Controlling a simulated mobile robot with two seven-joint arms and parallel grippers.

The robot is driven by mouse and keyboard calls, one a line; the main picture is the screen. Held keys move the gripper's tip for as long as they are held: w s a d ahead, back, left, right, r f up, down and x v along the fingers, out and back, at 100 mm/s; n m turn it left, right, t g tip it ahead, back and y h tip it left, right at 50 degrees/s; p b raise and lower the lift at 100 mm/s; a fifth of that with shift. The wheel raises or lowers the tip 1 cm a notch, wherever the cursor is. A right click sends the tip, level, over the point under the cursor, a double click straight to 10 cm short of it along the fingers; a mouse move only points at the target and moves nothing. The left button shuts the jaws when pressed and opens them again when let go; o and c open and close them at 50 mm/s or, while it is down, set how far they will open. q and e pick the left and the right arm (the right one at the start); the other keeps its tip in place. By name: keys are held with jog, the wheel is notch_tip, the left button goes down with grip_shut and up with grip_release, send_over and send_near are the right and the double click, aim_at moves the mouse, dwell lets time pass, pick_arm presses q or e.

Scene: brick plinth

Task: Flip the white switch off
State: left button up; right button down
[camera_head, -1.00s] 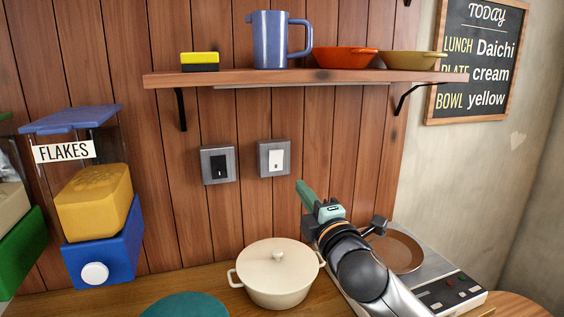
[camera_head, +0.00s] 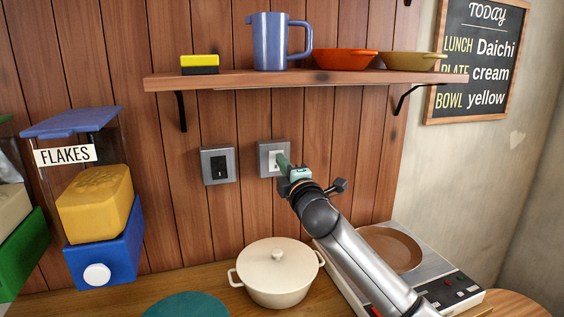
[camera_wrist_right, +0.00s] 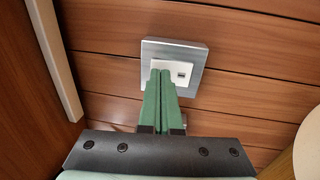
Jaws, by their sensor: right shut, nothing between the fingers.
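The white switch (camera_head: 273,157) sits in a grey metal plate on the wooden wall, in the middle of the head view. My right gripper (camera_head: 281,159) is shut and empty, with its green fingertips in front of the switch and covering part of it. The right wrist view shows the closed green fingers (camera_wrist_right: 160,75) over the white switch (camera_wrist_right: 184,72). I cannot tell whether the fingertips touch it. The rocker's position is partly hidden. My left gripper is not in view.
A black switch (camera_head: 218,166) is on the wall to the left. A shelf (camera_head: 300,78) with a blue jug (camera_head: 270,42) and bowls hangs above. A cream pot (camera_head: 276,275) and a stove (camera_head: 440,283) stand below. A flakes dispenser (camera_head: 100,240) is at the left.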

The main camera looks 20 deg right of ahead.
jog(key=shift+w, duration=0.2)
jog(key=shift+r, duration=0.1)
jog(key=shift+w+r+p, duration=0.1)
jog(key=shift+w+p, duration=0.05)
jog(key=shift+p, duration=0.15)
dwell(0.3)
